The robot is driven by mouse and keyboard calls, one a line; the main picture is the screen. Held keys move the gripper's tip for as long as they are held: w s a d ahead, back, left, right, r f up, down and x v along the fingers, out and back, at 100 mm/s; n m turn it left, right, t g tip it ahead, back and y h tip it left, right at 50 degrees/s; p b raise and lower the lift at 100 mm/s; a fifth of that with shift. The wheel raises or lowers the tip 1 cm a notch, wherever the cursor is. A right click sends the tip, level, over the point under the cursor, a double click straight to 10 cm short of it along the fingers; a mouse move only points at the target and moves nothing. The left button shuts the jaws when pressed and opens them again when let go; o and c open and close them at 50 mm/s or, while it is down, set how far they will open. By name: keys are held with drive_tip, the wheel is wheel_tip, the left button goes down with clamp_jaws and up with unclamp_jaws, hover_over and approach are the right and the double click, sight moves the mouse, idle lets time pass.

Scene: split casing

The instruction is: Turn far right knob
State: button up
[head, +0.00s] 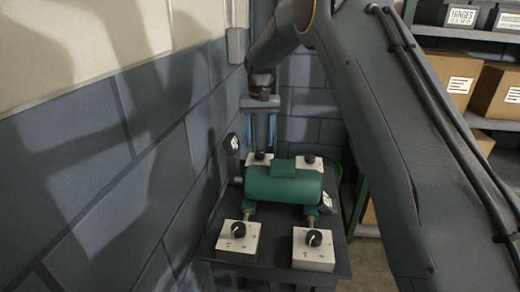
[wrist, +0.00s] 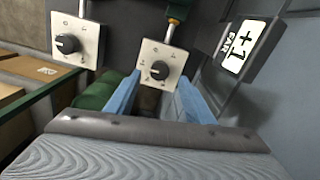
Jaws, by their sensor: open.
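The far right knob (head: 309,160) is a black dial on a white box behind the green casing (head: 284,184). In the wrist view that knob (wrist: 68,43) shows at the upper left, outside the fingers. The far left knob (head: 259,156) is a like dial, and in the wrist view (wrist: 159,69) it appears between my fingertips. My gripper (head: 262,146) is open and empty, with its blue fingers pointing down over the far left box. It also shows in the wrist view (wrist: 160,82). I cannot tell how far the tips are from the dial.
The near left knob (head: 238,230) and near right knob (head: 314,238) sit on white boxes at the front of the dark table (head: 275,268). A block wall (head: 90,180) is close on the left; shelves with cartons (head: 500,90) stand right.

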drive_tip(key=shift+r, duration=1.4)
